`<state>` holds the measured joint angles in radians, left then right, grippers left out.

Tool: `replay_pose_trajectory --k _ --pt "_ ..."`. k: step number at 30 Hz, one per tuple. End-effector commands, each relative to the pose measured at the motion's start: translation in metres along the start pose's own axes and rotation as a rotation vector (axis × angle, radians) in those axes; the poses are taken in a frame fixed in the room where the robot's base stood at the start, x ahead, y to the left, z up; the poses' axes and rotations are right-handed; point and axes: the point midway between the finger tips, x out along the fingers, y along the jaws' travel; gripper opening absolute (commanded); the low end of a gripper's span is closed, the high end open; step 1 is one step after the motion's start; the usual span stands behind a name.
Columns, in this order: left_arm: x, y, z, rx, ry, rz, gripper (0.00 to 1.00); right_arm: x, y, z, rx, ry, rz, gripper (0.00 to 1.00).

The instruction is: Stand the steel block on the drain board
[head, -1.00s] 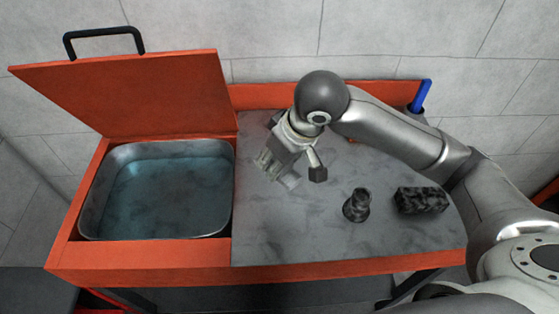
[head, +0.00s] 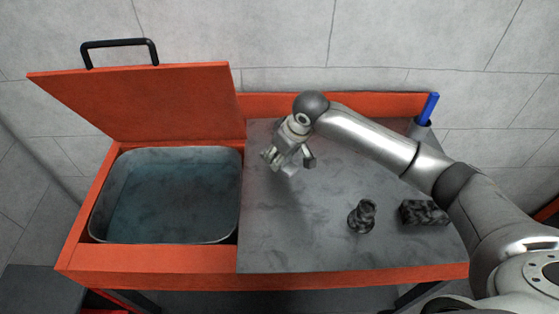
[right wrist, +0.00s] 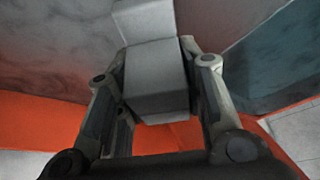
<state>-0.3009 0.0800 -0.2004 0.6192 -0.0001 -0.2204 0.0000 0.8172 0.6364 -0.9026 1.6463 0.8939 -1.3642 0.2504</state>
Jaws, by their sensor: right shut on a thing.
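My right gripper (head: 280,162) is over the left part of the grey drain board (head: 300,240), near the tank. It is shut on the steel block (right wrist: 157,82), a plain light-grey piece between the two fingers in the right wrist view. In the head view only a small pale part of the block (head: 290,170) shows below the fingers. The block appears held above the board; the exact gap cannot be told. My left gripper is not in view.
An open tank of bluish liquid (head: 165,200) lies left of the board, its orange lid (head: 150,105) raised. A dark stepped round part (head: 361,217) and a dark mottled block (head: 424,213) stand on the board's right. A blue-handled tool (head: 429,107) is at the back right corner.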

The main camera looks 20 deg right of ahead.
Motion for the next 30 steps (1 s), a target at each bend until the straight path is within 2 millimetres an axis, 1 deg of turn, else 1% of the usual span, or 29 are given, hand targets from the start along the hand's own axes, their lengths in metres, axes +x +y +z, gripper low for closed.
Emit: replay_pose_trajectory --k 2,5,7,12,23,24,29,30 --pt "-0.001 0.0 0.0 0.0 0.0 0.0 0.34 0.001 0.002 -0.002 0.0 0.004 0.001 0.0" --pt "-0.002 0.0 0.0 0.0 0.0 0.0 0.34 0.009 0.006 -0.003 0.002 0.004 0.002 0.0" --pt "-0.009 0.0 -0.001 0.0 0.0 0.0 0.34 0.017 0.005 0.002 0.001 0.0 0.001 0.0" --pt "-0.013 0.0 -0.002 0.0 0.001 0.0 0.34 0.034 0.005 0.008 0.0 0.004 0.001 0.0" --pt "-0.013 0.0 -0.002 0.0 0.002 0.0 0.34 0.038 0.005 0.01 -0.001 0.004 0.001 0.0" --pt "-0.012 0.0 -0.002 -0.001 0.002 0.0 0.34 0.04 0.005 0.012 -0.001 0.0 0.001 0.37" --pt "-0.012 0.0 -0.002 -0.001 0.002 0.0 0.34 0.04 0.005 0.012 -0.001 0.0 0.001 0.57" --pt "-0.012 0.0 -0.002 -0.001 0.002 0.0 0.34 0.04 0.005 0.012 -0.001 0.0 0.001 0.57"
